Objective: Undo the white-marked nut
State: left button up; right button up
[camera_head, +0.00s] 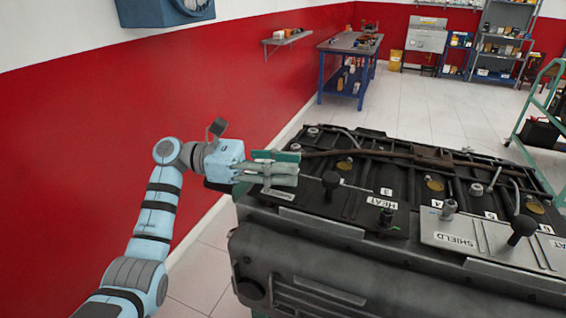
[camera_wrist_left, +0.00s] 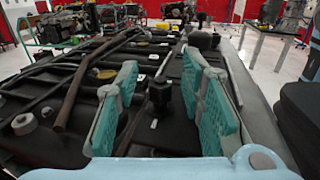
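My left gripper (camera_head: 292,168) is over the near left end of the dark engine block (camera_head: 300,285). Its teal fingers stand apart with nothing between them; they also show in the left wrist view (camera_wrist_left: 160,68). A black knob (camera_head: 331,180) stands upright just beyond the fingertips and appears in the gap in the wrist view (camera_wrist_left: 160,92). A green-marked nut (camera_head: 386,215) sits near the HEAT label. A grey nut (camera_head: 449,207) stands on the SHIELD plate (camera_head: 485,240). I cannot make out clearly which nut carries a white mark. My right gripper is out of view.
A second black knob (camera_head: 522,229) stands on the SHIELD plate. A brown pipe (camera_head: 370,152) and cables run along the block's top. A red wall (camera_head: 90,120) is at left. A blue workbench (camera_head: 348,52) and shelves (camera_head: 500,45) are far behind, with clear floor between.

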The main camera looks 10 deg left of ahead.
pick_arm(q)
grip_shut()
jog(key=shift+n+t, duration=0.4)
jog(key=shift+t, duration=0.2)
jog(key=shift+s+n+t, duration=0.1)
jog(key=shift+n+t, duration=0.5)
jog(key=shift+t, duration=0.3)
jog(key=shift+n+t+y+p, duration=0.6)
jog(key=shift+n+t+p, duration=0.15)
jog(key=shift+t, duration=0.45)
jog(key=n+t+y+p, duration=0.2)
jog(key=t+p, duration=0.1)
jog(key=n+t+y+p, duration=0.2)
jog(key=n+t+p, duration=0.1)
jog(key=n+t+y+p, duration=0.2)
jog(key=y+p, duration=0.1)
jog(key=p, duration=0.1)
jog(key=shift+r+n+t, duration=0.25)
jog(key=shift+r+t, duration=0.05)
jog(key=shift+t, duration=0.1)
jog(key=shift+f+n+t+y+p, duration=0.25)
jog(key=shift+n+t+y+p, duration=0.4)
jog(key=shift+y+p, duration=0.4)
